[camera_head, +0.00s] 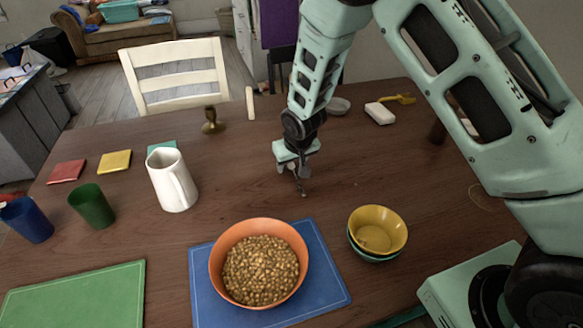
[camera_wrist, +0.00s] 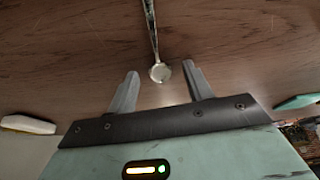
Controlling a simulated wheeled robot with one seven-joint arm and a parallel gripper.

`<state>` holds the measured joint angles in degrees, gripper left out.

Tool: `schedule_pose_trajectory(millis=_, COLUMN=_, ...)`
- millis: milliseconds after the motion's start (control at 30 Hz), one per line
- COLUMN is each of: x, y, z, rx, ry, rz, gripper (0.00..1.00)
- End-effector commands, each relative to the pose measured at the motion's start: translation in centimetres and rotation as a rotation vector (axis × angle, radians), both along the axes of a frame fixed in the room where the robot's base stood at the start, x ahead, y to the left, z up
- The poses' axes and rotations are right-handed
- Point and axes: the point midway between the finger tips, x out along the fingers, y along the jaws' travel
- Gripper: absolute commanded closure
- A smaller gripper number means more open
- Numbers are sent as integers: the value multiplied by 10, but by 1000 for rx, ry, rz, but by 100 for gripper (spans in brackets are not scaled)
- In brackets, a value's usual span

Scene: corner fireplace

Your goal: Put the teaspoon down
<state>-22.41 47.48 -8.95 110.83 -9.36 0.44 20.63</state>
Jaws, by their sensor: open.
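The teaspoon (camera_wrist: 153,35) is a thin, shiny metal spoon in the wrist view. Its handle runs up toward the top edge, and its round bowl end lies between my two fingertips. My gripper (camera_wrist: 160,71) is open, with a gap on both sides of the spoon. The spoon appears to lie on the brown wooden table (camera_wrist: 80,50), but the exact height is hard to judge. In the head view my gripper (camera_head: 301,186) points down close to the tabletop, right of the white pitcher. The spoon is too small to make out clearly there.
An orange bowl of beans (camera_head: 262,240) stands on a blue mat (camera_head: 330,292) in front. Stacked bowls (camera_head: 378,230) are right of it. A white pitcher (camera_head: 172,181), a brass candlestick (camera_head: 211,121) and cups are left. A white sponge-like block (camera_head: 380,113) lies behind right.

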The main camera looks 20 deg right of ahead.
Motion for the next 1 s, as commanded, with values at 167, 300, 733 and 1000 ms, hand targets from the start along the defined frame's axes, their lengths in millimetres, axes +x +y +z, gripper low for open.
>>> schedule_pose_trajectory(millis=167, x=0, y=0, z=0, rx=0, ry=-1, rz=0, gripper=49)
schedule_pose_trajectory(millis=300, x=0, y=0, z=0, rx=0, ry=-1, rz=0, gripper=80)
schedule_pose_trajectory(millis=733, x=1, y=0, z=2, rx=1, ry=-2, rz=-1, gripper=100)
schedule_pose_trajectory(millis=1000, x=2, y=0, z=43, rx=2, ry=-7, rz=0, gripper=100)
